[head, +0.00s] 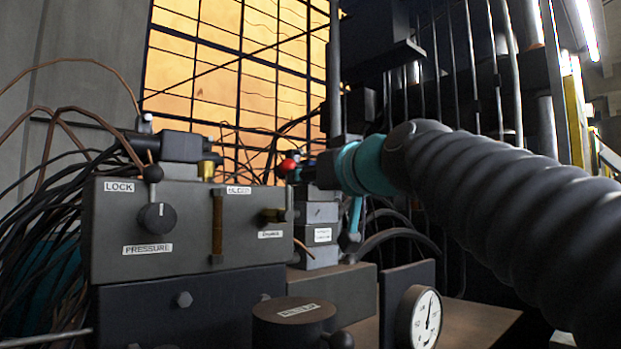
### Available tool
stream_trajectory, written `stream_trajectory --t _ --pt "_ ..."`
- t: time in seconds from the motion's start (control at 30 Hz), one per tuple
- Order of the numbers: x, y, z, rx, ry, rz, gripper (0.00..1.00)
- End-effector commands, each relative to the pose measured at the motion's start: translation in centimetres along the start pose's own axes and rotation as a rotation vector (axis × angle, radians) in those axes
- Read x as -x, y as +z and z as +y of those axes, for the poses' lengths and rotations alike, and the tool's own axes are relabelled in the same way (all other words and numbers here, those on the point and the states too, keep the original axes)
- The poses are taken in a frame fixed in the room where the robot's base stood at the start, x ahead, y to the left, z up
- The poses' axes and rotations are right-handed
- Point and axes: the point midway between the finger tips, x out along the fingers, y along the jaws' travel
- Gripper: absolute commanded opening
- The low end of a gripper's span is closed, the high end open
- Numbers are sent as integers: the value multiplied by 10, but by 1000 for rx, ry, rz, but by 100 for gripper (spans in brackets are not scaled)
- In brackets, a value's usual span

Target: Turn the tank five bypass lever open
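My arm in a black ribbed sleeve comes in from the right and ends at a teal wrist ring. My gripper (312,168) is the dark part just left of that ring, seen small and mostly from behind; its fingers cannot be made out. A red ball knob (288,165) shows just left of it; I cannot tell whether they touch. No lever is clearly labelled as the tank five bypass. A stack of grey blocks (318,212) below my gripper bears a small white label too small to read. A teal handle-like piece (355,215) hangs beside the stack.
A grey control box (105,240) with a black knob (157,218), a brass slider (217,225) and LOCK and PRESSURE labels stands at left. Loose cables crowd its left side. A round gauge (426,318) and a dark labelled cylinder (294,325) are in front.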

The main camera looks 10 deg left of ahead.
Motion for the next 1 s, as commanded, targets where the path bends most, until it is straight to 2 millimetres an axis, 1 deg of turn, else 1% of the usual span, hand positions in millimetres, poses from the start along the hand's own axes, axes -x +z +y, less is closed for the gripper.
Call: stream_trajectory --t 0.03,0.2,0.4,0.6,0.9,0.97,1.0 --pt "-11 -1 0 -1 -1 -2 37" --pt "-42 -1 0 -1 -1 -2 37" --pt "-70 -1 -1 0 -2 -1 37" --pt "-82 0 -2 -1 -3 -1 37" --pt "-84 0 -2 -1 -3 0 37" --pt "-84 0 -2 -1 -3 0 22" --pt "-84 0 -2 0 -3 0 12"
